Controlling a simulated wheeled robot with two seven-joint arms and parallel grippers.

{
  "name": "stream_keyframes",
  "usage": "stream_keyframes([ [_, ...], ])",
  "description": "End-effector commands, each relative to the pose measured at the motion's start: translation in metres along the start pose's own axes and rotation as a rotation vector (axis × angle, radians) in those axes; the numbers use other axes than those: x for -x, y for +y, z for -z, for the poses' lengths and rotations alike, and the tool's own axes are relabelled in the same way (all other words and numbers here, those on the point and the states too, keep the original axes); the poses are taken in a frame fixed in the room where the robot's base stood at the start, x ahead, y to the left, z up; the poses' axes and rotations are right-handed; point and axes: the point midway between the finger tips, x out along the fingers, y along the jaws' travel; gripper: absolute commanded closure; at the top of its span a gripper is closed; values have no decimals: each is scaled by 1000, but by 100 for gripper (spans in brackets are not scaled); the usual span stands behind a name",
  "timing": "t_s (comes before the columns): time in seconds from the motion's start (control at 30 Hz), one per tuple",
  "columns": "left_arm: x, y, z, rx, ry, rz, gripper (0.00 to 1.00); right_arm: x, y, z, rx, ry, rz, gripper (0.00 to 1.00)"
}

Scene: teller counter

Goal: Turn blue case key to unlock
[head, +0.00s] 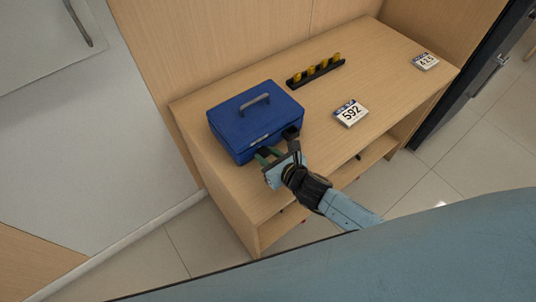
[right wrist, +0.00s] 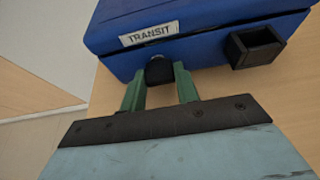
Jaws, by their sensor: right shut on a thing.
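The blue case (head: 240,105) stands shut on the wooden counter, with a grey handle (head: 255,99) on its lid. In the right wrist view the case (right wrist: 205,22) shows its front, with a white "TRANSIT" label (right wrist: 149,34). A dark rounded key head (right wrist: 159,70) sits at the front below the label. My right gripper (head: 266,155) is at the case's front, and its green fingers (right wrist: 158,82) are shut on the key head from both sides. The key's shaft and the keyhole are hidden. My left gripper is not in view.
A black square holder (right wrist: 255,47) juts from the case's front, right of the key. On the counter (head: 375,62) are a black rack (head: 316,73) with several yellow pieces, a "592" block (head: 351,113) and a "625" block (head: 425,62). Open shelves lie below.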

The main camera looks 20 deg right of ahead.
Motion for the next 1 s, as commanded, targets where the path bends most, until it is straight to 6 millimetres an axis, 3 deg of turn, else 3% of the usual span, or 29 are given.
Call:
stream_keyframes([
  [0.03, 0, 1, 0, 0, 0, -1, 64, 0, 1, 0, -3, 0, -1, 67],
  [0.2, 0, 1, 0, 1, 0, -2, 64, 0, 1, 0, -2, 0, -1, 47],
  [0.57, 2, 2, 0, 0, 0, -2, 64, 6, 0, 0, -1, 1, 0, 47],
  [0.73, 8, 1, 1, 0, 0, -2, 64, 33, 0, 0, 1, 3, 0, 47],
  [1.0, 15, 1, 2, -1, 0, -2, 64, 94, 0, 0, -1, 2, -1, 47],
])
